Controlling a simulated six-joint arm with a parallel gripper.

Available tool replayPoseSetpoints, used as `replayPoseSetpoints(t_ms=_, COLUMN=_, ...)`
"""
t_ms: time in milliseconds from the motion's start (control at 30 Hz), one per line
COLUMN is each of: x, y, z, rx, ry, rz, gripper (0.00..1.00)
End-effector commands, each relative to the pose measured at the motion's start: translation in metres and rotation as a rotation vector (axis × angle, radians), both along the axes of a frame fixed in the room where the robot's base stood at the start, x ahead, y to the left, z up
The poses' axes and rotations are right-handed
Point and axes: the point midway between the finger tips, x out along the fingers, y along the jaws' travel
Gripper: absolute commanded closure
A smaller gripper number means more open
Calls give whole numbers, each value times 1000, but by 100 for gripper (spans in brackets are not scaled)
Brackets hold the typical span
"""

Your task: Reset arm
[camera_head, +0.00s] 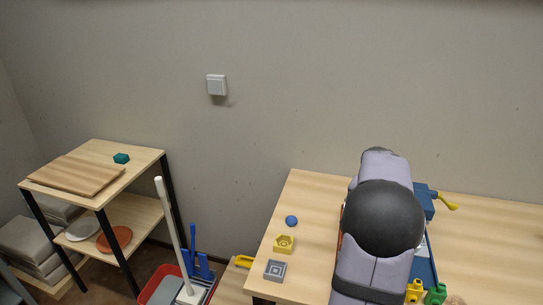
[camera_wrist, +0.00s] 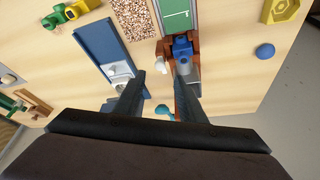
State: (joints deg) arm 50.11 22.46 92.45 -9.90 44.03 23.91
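My arm (camera_head: 380,220) reaches over the wooden table in the head view and hides its own gripper there. In the wrist view my gripper (camera_wrist: 160,78) points down at the table with its two dark fingers apart and nothing clearly held between them. Its right finger overlaps a reddish-brown holder with a blue piece (camera_wrist: 181,45) in it; I cannot tell whether they touch. The left finger overlaps the near end of a blue tray (camera_wrist: 98,42). A small teal piece (camera_wrist: 163,111) shows between the fingers, lower down.
A blue ball (camera_head: 291,221), a yellow block (camera_head: 284,244) and a grey block (camera_head: 275,270) lie left of my arm. A blue box with a yellow handle (camera_head: 424,198) and yellow and green pieces (camera_head: 414,291) lie right. The far right tabletop (camera_head: 500,240) is clear.

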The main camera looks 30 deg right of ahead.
Motion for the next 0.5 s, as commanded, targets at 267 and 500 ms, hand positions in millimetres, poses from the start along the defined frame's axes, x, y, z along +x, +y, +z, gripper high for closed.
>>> replayPoseSetpoints(t_ms=267, x=-7, y=16, z=-23, rx=24, ry=76, rz=180, gripper=63)
replayPoseSetpoints(t_ms=500, x=-65, y=110, z=-96, rx=235, ry=200, rz=309, gripper=63)
